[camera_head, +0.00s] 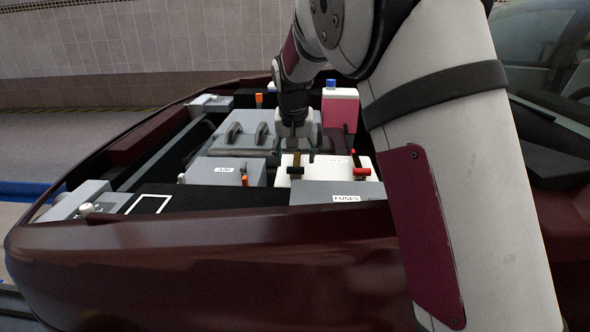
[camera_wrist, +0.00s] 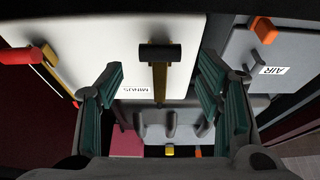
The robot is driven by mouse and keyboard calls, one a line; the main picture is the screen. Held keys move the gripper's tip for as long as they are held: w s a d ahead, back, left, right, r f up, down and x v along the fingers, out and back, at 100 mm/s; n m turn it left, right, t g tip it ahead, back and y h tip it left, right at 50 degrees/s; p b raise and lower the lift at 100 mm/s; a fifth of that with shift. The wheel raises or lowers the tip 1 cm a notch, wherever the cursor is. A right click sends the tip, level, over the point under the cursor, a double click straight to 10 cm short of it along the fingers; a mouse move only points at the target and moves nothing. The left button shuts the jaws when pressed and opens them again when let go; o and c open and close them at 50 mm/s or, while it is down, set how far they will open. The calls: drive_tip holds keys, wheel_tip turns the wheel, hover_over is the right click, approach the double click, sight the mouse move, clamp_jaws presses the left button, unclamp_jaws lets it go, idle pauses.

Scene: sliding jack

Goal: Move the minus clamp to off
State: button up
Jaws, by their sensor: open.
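The minus clamp (camera_head: 295,169) has a black crossbar on a brass strip and sits at the left of the white battery (camera_head: 325,163). In the wrist view the clamp (camera_wrist: 160,55) is near the top middle, beside an upside-down MINUS label (camera_wrist: 138,90). My gripper (camera_head: 294,150) hangs just above and behind the clamp in the head view. In the wrist view my gripper (camera_wrist: 161,75) is open, with a green-padded finger on each side of the clamp's strip. No contact with the clamp shows.
A red clamp (camera_head: 361,173) sits at the battery's right. The AIR box (camera_head: 226,171) with an orange tab is left, the FUSES box (camera_head: 340,191) in front, and a pink tank (camera_head: 340,110) behind. The grey engine cover (camera_head: 240,130) lies behind left.

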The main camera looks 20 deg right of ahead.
sight(295, 168)
drive_tip(key=shift+b+x, duration=0.45)
drive_tip(key=shift+x, duration=1.5)
drive_tip(key=shift+c, duration=0.2)
clamp_jaws()
